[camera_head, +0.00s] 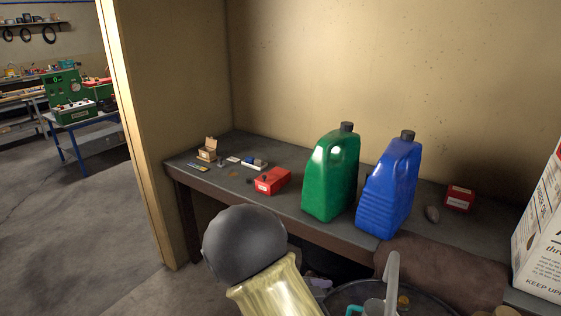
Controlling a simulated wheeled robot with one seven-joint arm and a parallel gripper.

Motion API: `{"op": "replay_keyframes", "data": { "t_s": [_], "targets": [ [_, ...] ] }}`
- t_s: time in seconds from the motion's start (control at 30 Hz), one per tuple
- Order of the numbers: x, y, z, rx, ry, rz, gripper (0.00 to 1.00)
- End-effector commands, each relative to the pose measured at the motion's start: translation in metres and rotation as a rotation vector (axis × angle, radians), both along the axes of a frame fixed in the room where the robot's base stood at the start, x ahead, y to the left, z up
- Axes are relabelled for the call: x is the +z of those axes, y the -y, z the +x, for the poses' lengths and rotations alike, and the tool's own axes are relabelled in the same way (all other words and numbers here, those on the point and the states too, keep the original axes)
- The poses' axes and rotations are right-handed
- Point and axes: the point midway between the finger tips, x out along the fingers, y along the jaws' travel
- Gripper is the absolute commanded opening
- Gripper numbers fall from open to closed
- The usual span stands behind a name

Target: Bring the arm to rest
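I cannot make out my gripper in the head view, so its opening and anything it may hold are hidden from me. A dark grey rounded shape (244,244) with a pale yellow ribbed piece (277,290) below it stands in the near foreground. I cannot tell what these are or whether they belong to me.
A dark workbench (325,232) along the wall carries a green jug (331,175), a blue jug (388,187), red boxes and small items. A round drum top (345,300) with objects is at the bottom. A white carton (541,235) stands right. Floor is open at left.

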Motion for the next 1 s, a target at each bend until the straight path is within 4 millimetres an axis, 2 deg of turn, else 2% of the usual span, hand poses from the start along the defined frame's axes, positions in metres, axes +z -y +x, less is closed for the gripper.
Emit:
{"op": "replay_keyframes", "data": {
  "t_s": [0.03,0.43,0.7,1.0],
  "targets": [
    [0.019,0.000,0.000,0.000,0.000,0.000,0.95],
    [0.094,0.000,0.000,0.000,0.000,0.000,0.95],
    [0.120,0.000,0.000,0.000,0.000,0.000,0.95],
    [0.135,0.000,0.000,0.000,0.000,0.000,0.95]
  ]
}}
